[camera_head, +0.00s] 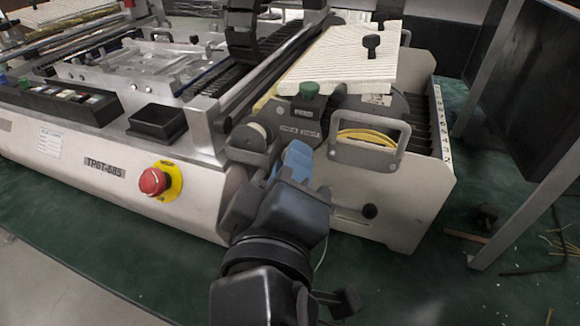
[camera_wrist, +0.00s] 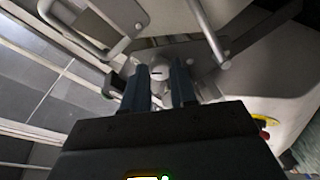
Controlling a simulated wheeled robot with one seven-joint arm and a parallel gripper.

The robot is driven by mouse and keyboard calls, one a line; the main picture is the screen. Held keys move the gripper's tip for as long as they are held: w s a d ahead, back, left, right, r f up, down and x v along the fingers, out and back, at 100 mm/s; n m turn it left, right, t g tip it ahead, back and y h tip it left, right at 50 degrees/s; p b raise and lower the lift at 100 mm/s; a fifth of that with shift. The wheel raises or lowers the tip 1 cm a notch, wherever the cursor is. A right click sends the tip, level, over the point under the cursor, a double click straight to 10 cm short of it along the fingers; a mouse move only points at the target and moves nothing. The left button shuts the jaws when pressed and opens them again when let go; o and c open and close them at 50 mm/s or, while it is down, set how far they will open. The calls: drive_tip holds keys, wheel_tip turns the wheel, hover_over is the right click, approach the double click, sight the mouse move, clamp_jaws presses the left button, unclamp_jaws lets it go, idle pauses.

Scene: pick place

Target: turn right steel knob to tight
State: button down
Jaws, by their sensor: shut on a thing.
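The right steel knob (camera_wrist: 159,71) is a small round silver piece with a dark slot in its face, seen in the wrist view between my fingertips. My gripper (camera_wrist: 161,80) is shut on it, one dark blue finger on each side. In the head view my gripper (camera_head: 295,160) reaches the front of the machine at its right part, and its blue fingers and wrist hide the knob. The knob's angle and tightness cannot be told.
A round cream-faced cylinder (camera_head: 254,134) sits close left of my gripper. A red stop button (camera_head: 153,181) is at the left. Green floor (camera_head: 400,290) is open in front.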

drive_tip(key=shift+f, duration=0.1)
drive_tip(key=c, duration=0.9)
unclamp_jaws()
drive_tip(key=s+a, duration=0.1)
drive_tip(key=s, duration=0.6)
drive_tip(key=shift+s+r, duration=0.4)
